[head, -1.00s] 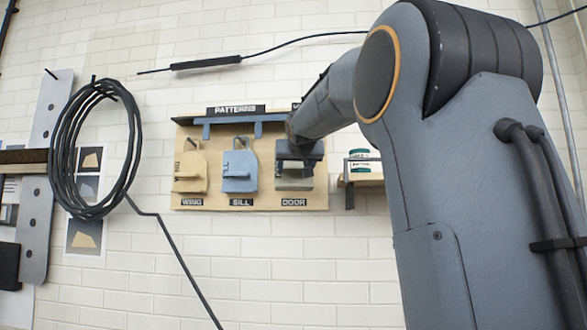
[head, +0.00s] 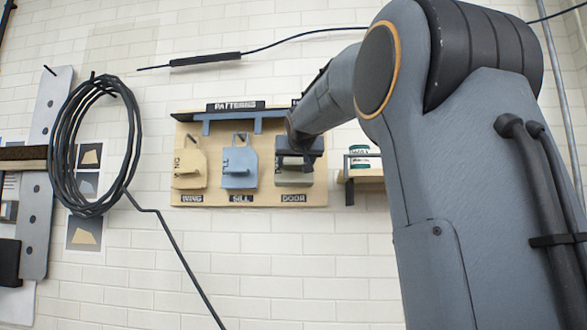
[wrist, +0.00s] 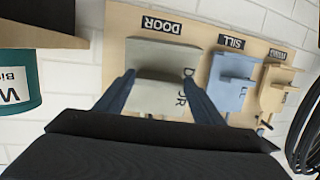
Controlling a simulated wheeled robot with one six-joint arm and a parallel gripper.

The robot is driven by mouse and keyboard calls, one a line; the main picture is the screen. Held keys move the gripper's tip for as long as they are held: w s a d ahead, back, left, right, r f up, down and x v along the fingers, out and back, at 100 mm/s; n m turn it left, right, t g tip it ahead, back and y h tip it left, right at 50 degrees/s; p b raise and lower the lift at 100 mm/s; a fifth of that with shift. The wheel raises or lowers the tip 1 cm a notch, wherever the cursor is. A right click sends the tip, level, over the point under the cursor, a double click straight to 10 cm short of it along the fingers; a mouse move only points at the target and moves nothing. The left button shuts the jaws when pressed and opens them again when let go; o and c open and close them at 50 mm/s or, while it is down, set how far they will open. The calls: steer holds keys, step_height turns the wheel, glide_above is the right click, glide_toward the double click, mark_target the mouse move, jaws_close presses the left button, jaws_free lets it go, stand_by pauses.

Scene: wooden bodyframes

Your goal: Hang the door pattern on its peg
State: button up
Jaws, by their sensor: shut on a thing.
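The door pattern (head: 294,178) is a grey-beige plate over the DOOR place at the right of the wooden pattern board (head: 222,199). In the wrist view, which is upside down, the door pattern (wrist: 160,62) shows its lettering and lies between the two blue fingers. My gripper (head: 300,148) is shut on it, close in front of the board. The gripper also shows in the wrist view (wrist: 158,84). The door peg and the pattern's upper part are hidden by my gripper, so I cannot tell whether the peg passes through the pattern.
The blue sill pattern (head: 239,171) and the tan wing pattern (head: 189,169) hang to the left. A blue-grey rail (head: 230,118) runs above them. A small shelf (head: 366,177) with a green can (head: 359,156) stands close on the right. A cable coil (head: 70,150) hangs farther left.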

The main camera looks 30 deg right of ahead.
steer(key=o, duration=1.3)
steer(key=shift+c, duration=0.2)
steer(key=shift+s, duration=0.1)
